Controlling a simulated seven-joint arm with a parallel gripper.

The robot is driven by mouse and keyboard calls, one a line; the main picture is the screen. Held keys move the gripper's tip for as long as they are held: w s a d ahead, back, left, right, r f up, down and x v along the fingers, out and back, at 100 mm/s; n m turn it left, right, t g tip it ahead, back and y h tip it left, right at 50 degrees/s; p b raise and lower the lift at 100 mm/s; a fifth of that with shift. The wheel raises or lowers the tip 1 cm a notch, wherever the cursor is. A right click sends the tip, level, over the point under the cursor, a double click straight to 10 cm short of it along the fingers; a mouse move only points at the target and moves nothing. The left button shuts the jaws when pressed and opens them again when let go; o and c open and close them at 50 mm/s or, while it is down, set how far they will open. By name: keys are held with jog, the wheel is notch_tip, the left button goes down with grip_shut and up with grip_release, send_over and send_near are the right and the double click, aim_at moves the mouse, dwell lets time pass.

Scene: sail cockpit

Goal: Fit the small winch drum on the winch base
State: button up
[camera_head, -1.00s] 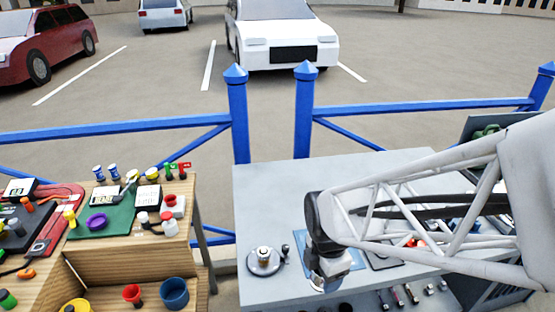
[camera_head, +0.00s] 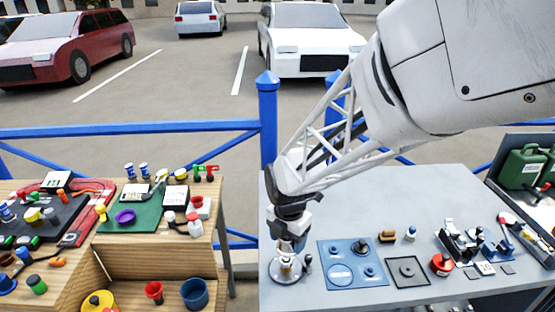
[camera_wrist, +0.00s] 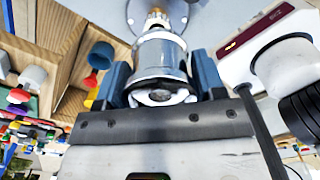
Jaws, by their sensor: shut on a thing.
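My gripper (camera_head: 288,244) points down over the left front of the grey table. In the wrist view, its two blue fingers (camera_wrist: 162,84) are shut on the silver winch drum (camera_wrist: 162,58), one on each side. The winch base (camera_head: 284,277) is a round grey plate on the table, right below my gripper, with a dark handle (camera_head: 308,262) beside it. In the wrist view, the base (camera_wrist: 190,18) shows beyond the drum, with a brass-coloured spindle (camera_wrist: 156,18) near the drum's far end. I cannot tell whether drum and spindle touch.
A blue board (camera_head: 345,252) with a circle outline and small knobs lies right of the base. Farther right are a dark square frame (camera_head: 407,285), a red round thing (camera_head: 441,264) and fittings. A wooden bench (camera_head: 220,228) stands left across a gap. The table's back is clear.

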aim_at(286, 259)
jog(key=shift+w+a, duration=0.15)
jog(key=shift+f, duration=0.2)
dwell(0.3)
jog(key=shift+f, duration=1.3)
jog(key=shift+f, duration=2.75)
dwell(2.2)
jog(key=o, duration=1.2)
jog(key=shift+o, duration=0.3)
jog(key=shift+r, duration=0.2)
